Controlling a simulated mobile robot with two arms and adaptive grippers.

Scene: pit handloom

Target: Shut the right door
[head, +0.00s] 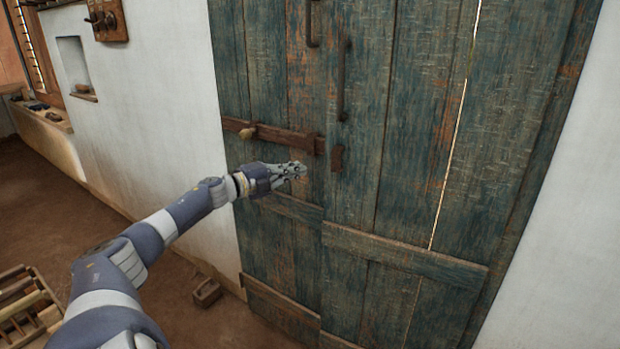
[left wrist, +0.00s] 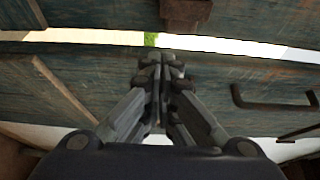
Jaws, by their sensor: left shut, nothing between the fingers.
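The right door (head: 400,150) is a leaf of weathered blue-green planks with a long dark handle (head: 343,85) and a rusty block (head: 337,158) near its left edge. It meets the left leaf (head: 265,75), and its rails look slightly nearer me. My left gripper (head: 298,171) is shut and empty, in front of the left leaf, just left of that edge; I cannot tell whether it touches. In the left wrist view its closed fingers (left wrist: 160,62) point at a bright gap (left wrist: 110,38) with a little green beyond, between blue-green planks. My right gripper is not in view.
A wooden bar (head: 275,135) with a pale knob crosses the left leaf just above my gripper. A small brown block (head: 206,292) lies on the earth floor by the white wall (head: 150,110). A slatted wooden frame (head: 25,305) stands at the lower left.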

